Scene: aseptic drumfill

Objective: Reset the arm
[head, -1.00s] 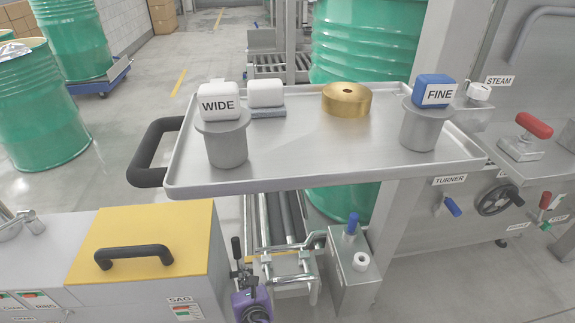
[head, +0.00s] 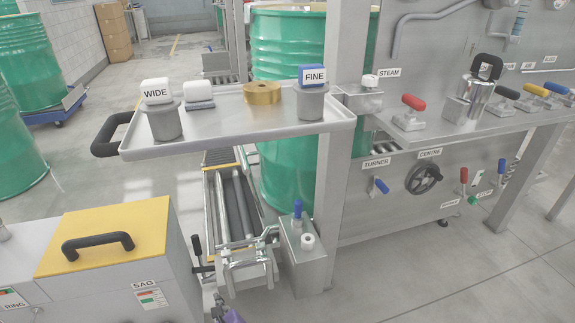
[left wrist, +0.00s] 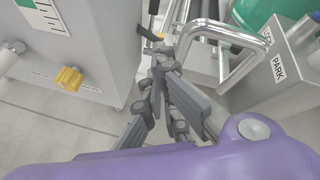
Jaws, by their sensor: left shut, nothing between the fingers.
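My left gripper (left wrist: 163,62) shows in the left wrist view with its dark grey fingers together and nothing between them. It is in front of a bent metal handle (left wrist: 225,35) and beside a grey cabinet with a yellow knob (left wrist: 70,78). In the head view only a bit of my purple left arm (head: 230,316) shows at the bottom edge, below the roller conveyor's end. My right gripper is in neither view.
A metal tray (head: 225,137) holds pieces labelled WIDE (head: 157,92) and FINE (head: 313,76) and a brass ring (head: 263,92). A yellow-lidded cabinet (head: 100,235) stands at left. A green drum (head: 285,180) stands behind the tray. A valve panel is at right. Floor at lower right is clear.

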